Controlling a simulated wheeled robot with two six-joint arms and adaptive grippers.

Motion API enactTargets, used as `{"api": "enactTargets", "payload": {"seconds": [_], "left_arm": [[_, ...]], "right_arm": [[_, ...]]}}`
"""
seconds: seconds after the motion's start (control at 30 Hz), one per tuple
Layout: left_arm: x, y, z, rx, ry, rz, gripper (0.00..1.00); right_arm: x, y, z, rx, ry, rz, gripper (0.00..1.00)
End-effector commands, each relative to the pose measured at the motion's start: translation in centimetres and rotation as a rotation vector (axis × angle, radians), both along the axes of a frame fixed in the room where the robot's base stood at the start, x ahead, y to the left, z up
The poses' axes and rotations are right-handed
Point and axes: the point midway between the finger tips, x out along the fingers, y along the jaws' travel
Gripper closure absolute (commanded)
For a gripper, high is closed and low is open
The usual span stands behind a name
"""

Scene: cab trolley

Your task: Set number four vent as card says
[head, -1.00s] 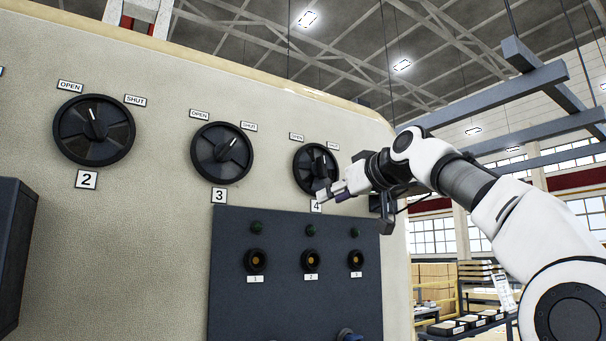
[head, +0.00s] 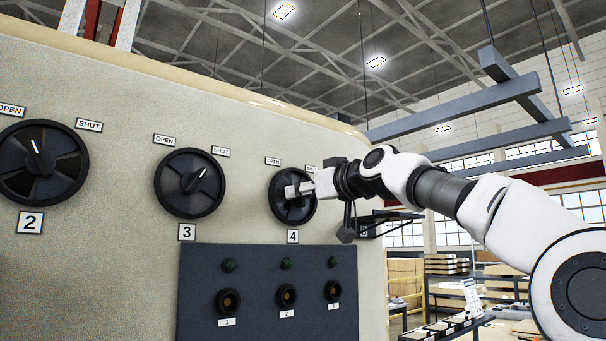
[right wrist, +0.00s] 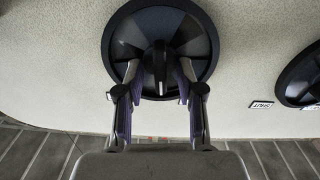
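The number four vent (head: 292,196) is a round black dial with OPEN (head: 273,161) and SHUT labels above it and a 4 plate (head: 292,237) below. The arm partly covers its SHUT label. My right gripper (head: 300,190) is in front of this dial. In the right wrist view, its two fingers (right wrist: 160,78) are apart, one on each side of the dial's raised handle (right wrist: 159,62). The handle stands upright in that view, its white mark toward the gripper's base. Whether the fingers touch it I cannot tell. My left gripper is out of view.
Vent dials 3 (head: 189,183) and 2 (head: 42,163) are to the left on the same wall. A dark panel (head: 262,260) with round fittings sits below. A white sheet (head: 472,297), too small to read, stands at the right.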

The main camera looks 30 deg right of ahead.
Motion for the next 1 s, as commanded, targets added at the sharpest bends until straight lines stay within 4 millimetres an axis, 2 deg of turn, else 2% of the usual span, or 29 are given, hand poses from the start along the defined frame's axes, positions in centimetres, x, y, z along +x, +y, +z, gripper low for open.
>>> {"api": "enactTargets", "payload": {"seconds": [0.27, 0.3, 0.37, 0.4, 0.67, 0.9, 1.0], "left_arm": [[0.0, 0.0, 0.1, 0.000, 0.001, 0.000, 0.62], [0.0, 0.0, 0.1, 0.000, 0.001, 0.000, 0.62], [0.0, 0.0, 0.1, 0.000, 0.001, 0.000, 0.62], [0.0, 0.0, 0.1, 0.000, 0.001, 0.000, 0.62], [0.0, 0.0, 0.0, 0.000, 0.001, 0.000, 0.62], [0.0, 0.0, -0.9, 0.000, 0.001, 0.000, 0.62], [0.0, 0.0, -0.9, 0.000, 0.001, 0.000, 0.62]], "right_arm": [[0.2, 0.0, -0.2, 0.000, 0.000, -0.001, 0.62], [0.2, 0.0, -0.2, 0.000, 0.000, -0.001, 0.77], [0.2, 0.0, -0.2, 0.000, 0.000, -0.001, 0.98], [0.2, 0.0, -0.2, 0.000, 0.001, -0.001, 1.00], [0.2, 0.1, -0.3, -0.037, -0.003, 0.000, 1.00], [0.2, 0.2, -0.3, -0.336, -0.026, 0.000, 1.00], [0.2, 0.3, -0.3, -0.405, -0.030, 0.001, 1.00]]}}
